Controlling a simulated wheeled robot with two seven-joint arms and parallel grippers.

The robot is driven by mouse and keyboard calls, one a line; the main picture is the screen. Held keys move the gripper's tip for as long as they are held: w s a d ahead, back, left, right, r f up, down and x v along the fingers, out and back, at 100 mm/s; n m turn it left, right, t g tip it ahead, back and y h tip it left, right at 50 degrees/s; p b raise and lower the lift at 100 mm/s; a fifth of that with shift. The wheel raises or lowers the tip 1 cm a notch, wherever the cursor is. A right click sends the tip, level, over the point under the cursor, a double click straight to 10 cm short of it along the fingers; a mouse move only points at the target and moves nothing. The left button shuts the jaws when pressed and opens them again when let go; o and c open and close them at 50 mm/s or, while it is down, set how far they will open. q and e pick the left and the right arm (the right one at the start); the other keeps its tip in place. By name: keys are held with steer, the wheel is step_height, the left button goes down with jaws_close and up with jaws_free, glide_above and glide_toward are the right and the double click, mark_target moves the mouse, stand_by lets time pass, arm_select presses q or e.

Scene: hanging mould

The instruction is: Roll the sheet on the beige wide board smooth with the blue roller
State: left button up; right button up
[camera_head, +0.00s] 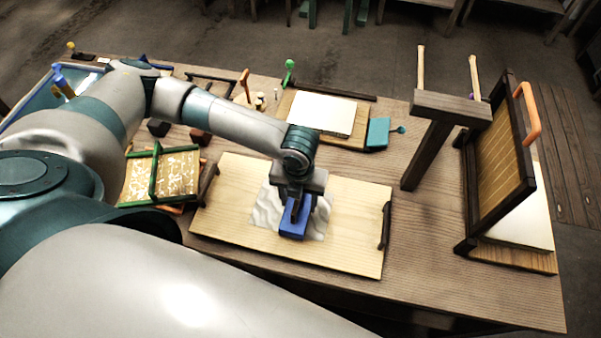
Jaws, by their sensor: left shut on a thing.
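The beige wide board (355,239) lies flat near the front middle of the table, with a dark handle at each short end. A pale, wrinkled sheet (267,215) lies on the middle of the board. My left gripper (296,202) points down over the sheet and is shut on the blue roller (294,222). The roller is over the sheet; I cannot tell whether it presses on it. The gripper and roller hide part of the sheet. My right gripper is not in view.
Behind the board stand a tray with white sheets (322,113) and a teal block (377,132). A green-edged frame (160,174) lies to the left. A dark post (428,150) and an upright mould frame (497,160) stand on the right.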

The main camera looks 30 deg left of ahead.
arm_select(q)
steer(key=shift+s+a+f, duration=0.1)
steer(key=shift+s+a, duration=0.15)
steer(key=shift+a, duration=0.55)
steer(key=shift+a, duration=0.15)
steer(key=shift+s+a+p, duration=0.3)
steer(key=shift+a+p, duration=0.25)
steer(key=shift+a, duration=0.45)
steer(key=shift+s+a+r+p, duration=0.15)
steer(key=shift+a+r+p, duration=0.05)
steer(key=shift+a+p, duration=0.4)
steer(key=shift+a, duration=0.35)
